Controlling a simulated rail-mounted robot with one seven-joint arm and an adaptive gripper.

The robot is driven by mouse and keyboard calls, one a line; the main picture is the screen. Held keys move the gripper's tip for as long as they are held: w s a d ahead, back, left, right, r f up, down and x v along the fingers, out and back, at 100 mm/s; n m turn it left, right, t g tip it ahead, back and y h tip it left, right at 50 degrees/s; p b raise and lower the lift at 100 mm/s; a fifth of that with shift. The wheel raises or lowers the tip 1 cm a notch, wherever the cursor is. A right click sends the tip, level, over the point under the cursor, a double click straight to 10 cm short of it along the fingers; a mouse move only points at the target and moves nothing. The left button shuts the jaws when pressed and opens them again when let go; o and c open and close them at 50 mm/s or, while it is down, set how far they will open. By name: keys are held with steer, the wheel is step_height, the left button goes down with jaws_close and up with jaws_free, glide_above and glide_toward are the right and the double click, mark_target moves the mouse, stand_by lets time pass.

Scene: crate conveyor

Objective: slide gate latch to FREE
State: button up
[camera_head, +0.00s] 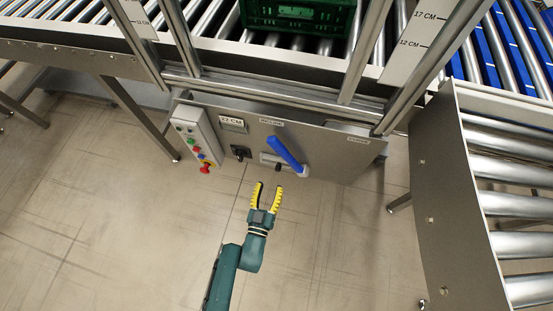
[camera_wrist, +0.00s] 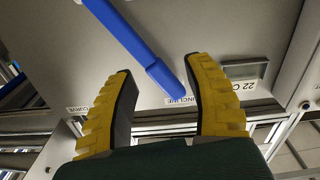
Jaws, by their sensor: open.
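A grey gate panel (camera_head: 335,160) stands below the conveyor frame. On it, a small black knob (camera_head: 277,167) shows on a pale slotted plate beside a blue lever (camera_head: 287,155). A second black fitting (camera_head: 240,152) sits left of it. I cannot tell which of these is the latch, and no FREE mark is readable. My gripper (camera_head: 268,187) is open and empty, in front of and below the lever in the head view. In the wrist view, the blue lever (camera_wrist: 130,37) slants between the yellow fingers, seemingly beyond them; the black fittings do not show clearly there.
A control box (camera_head: 197,135) with coloured buttons and a red stop knob (camera_head: 205,168) is left of the panel. A 22 CM display (camera_head: 232,124) is above. A green crate (camera_head: 298,16) sits on the rollers. A side conveyor (camera_head: 440,190) stands right. Floor around the arm is clear.

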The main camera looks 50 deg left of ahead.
steer(key=b, duration=0.2)
glide_toward(278, 168)
steer(key=shift+n+g, duration=0.3)
steer(key=shift+n, duration=0.1)
steer(key=b+x, duration=0.2)
steer(key=x, duration=0.1)
steer(key=b+x, duration=0.2)
steer(key=x, duration=0.1)
steer(key=b+x, duration=0.3)
steer(key=x, duration=0.1)
steer(key=shift+f, duration=0.35)
steer(key=shift+d, duration=0.1)
steer(key=shift+c, duration=0.5)
jaws_close()
steer(key=shift+r, duration=0.1)
